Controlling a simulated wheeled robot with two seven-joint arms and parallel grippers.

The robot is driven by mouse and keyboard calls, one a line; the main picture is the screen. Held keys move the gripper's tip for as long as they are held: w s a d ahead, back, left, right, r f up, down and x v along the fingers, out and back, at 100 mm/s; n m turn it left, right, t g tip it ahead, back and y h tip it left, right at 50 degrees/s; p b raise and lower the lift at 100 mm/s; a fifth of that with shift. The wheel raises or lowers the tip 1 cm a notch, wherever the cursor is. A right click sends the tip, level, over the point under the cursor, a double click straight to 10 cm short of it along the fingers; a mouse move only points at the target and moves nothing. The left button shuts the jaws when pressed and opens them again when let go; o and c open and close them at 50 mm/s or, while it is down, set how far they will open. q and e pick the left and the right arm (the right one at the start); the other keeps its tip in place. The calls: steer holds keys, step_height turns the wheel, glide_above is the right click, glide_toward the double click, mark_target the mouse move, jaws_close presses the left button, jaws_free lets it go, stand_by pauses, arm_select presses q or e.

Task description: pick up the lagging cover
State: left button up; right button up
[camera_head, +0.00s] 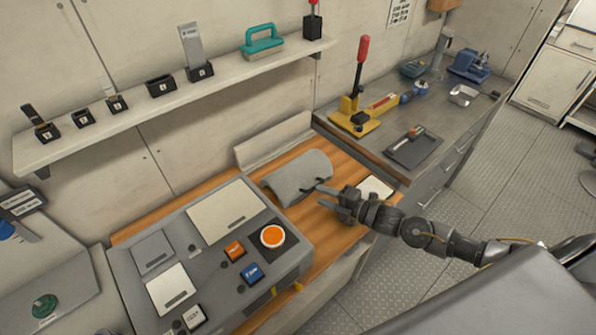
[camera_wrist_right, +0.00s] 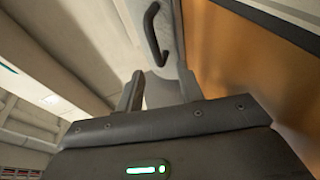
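The lagging cover (camera_head: 298,177) is a grey, curved half-cylinder shell lying on the wooden worktop, with dark handles on its right side. My right gripper (camera_head: 322,197) is at the right of the cover, its fingers pointing at it. In the right wrist view the two fingers of the gripper (camera_wrist_right: 160,85) stand apart with no object gripped between them. A dark looped handle (camera_wrist_right: 155,36) on the pale grey cover (camera_wrist_right: 168,72) shows just beyond the fingertips. Whether a finger touches the cover cannot be told. My left gripper is not in view.
A grey control console (camera_head: 215,250) with an orange button stands in front of the cover. A white pad (camera_head: 375,188) lies close behind my right gripper. A metal counter (camera_head: 440,110) with a yellow red-handled tool (camera_head: 355,105) is to the right. A shelf (camera_head: 170,100) runs above.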

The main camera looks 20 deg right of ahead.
steer(key=x, duration=0.3)
steer(key=shift+w+p, duration=0.2)
steer(key=shift+p, duration=0.1)
steer(key=shift+s, duration=0.1)
steer(key=shift+c, duration=0.3)
jaws_close()
stand_by(0.4)
stand_by(0.4)
